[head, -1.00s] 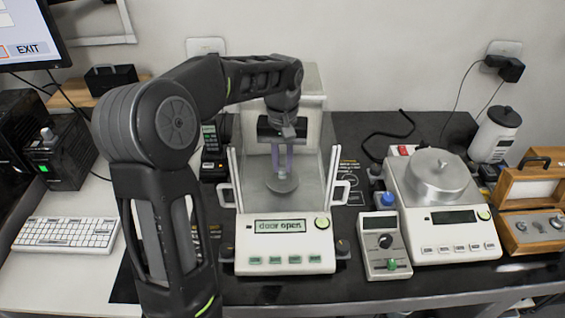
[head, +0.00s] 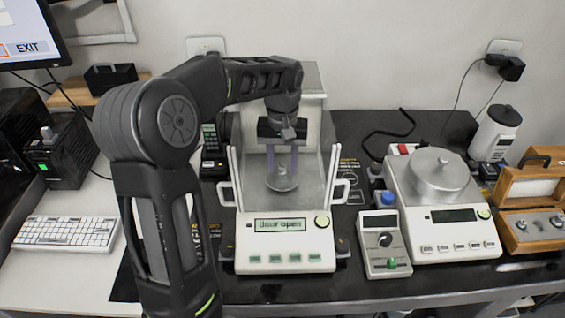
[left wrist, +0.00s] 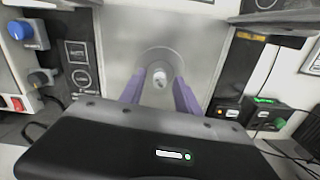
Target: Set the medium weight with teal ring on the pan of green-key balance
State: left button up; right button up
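The green-key balance (head: 284,228) stands in the middle of the head view, its display reading "door open". Its round pan (head: 282,184) lies inside the open draft shield. A small silvery weight stands on the pan, between my fingers; it shows more clearly in the left wrist view (left wrist: 158,79). I cannot make out a teal ring on it. My left gripper (head: 282,160) reaches down into the shield and is open, its purple fingers spread to either side of the weight. In the left wrist view the fingers (left wrist: 160,91) stand apart from it. My right gripper is not in view.
A second balance (head: 455,240) with a large covered pan (head: 438,176) stands at the right. A small control box (head: 384,262) sits between the balances. The shield's side walls and white handles (head: 341,190) stand close around my gripper. A wooden case (head: 535,222) is at the far right.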

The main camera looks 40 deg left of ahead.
pick_arm(q)
jog(key=shift+r, duration=0.7)
notch_tip(320, 180, up, 11)
jog(key=p, duration=0.3)
dwell(0.3)
